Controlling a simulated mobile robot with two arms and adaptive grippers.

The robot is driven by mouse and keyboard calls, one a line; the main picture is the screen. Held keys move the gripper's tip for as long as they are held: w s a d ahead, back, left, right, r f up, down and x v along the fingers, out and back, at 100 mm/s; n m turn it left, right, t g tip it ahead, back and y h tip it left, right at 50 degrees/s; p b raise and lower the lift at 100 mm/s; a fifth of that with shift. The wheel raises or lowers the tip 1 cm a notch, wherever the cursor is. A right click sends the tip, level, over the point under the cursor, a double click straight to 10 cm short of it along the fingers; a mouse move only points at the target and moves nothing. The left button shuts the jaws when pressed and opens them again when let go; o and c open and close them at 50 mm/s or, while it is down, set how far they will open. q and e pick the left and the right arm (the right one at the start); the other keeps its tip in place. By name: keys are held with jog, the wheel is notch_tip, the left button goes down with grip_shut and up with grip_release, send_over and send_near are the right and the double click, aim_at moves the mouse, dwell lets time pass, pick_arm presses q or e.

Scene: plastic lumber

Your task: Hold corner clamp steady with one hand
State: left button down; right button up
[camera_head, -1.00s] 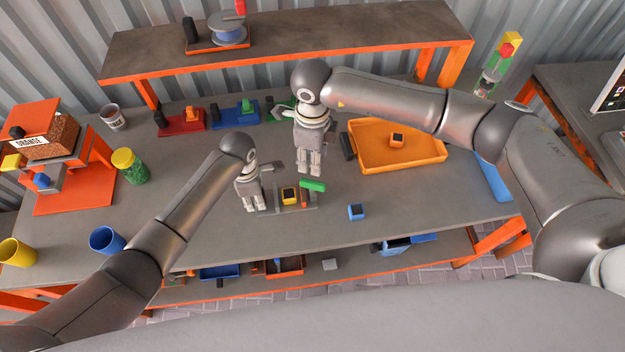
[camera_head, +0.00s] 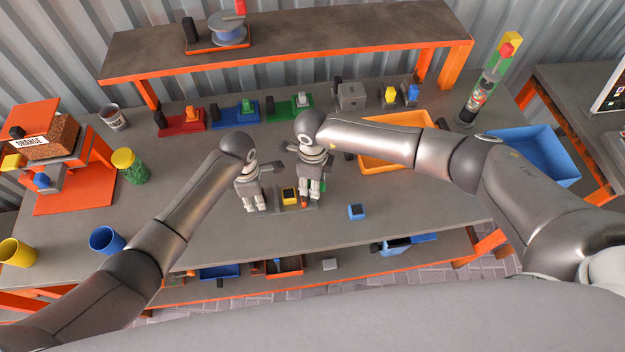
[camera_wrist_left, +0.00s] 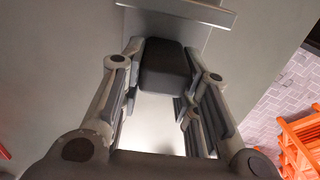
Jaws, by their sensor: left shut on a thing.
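The corner clamp, a low grey fixture (camera_head: 279,209) with a yellow-and-black block (camera_head: 290,196) and a small red part, lies on the bench between my two grippers. My left gripper (camera_head: 256,208) points down at the clamp's left end. In the left wrist view its fingers (camera_wrist_left: 165,95) are closed around a dark block (camera_wrist_left: 166,68), with a grey bar (camera_wrist_left: 185,12) beyond it. My right gripper (camera_head: 309,202) points down at the clamp's right end. A green piece (camera_head: 323,186) shows partly behind its fingers; whether they grip it I cannot tell.
A small blue block (camera_head: 356,212) lies to the right on the bench. An orange tray (camera_head: 395,160) stands behind my right arm. Red, blue and green fixtures line the back. A blue cup (camera_head: 106,240) stands at left. The front of the bench is mostly clear.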

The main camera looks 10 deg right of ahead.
grip_shut()
dwell(0.3)
